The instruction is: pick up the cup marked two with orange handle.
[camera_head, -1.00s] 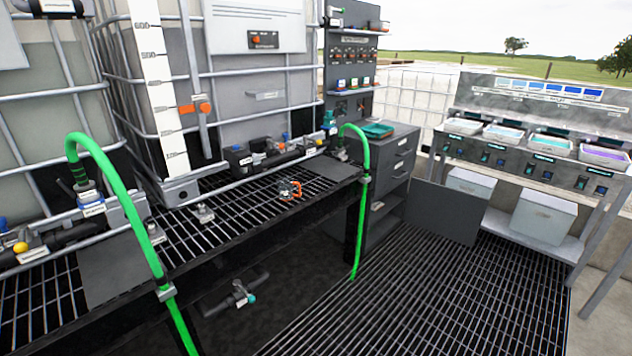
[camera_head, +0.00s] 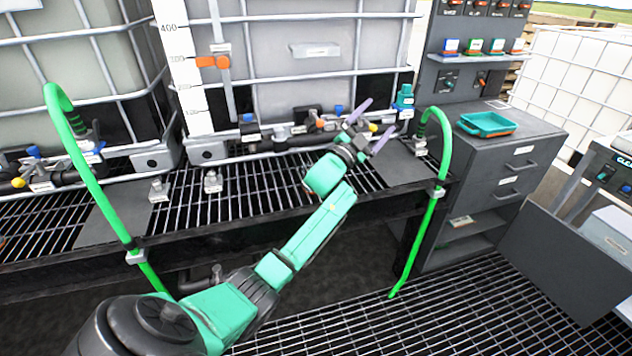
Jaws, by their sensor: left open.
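I cannot make out the cup with the orange handle now. A small orange-handled object stood on the grated bench (camera_head: 240,205) a second ago, and my left forearm and wrist now cover about that part of the bench. My left gripper (camera_head: 374,122) is open, with its two purple fingers spread apart and nothing seen between them. It is over the back right of the bench, in front of the pipe fittings. My right gripper is out of view.
Pipes and valves (camera_head: 285,135) run along the back of the bench below the caged tank (camera_head: 300,85). Green hoses arch up at the left (camera_head: 85,175) and right (camera_head: 432,195). A teal tray (camera_head: 487,124) sits on the grey drawer cabinet (camera_head: 500,170).

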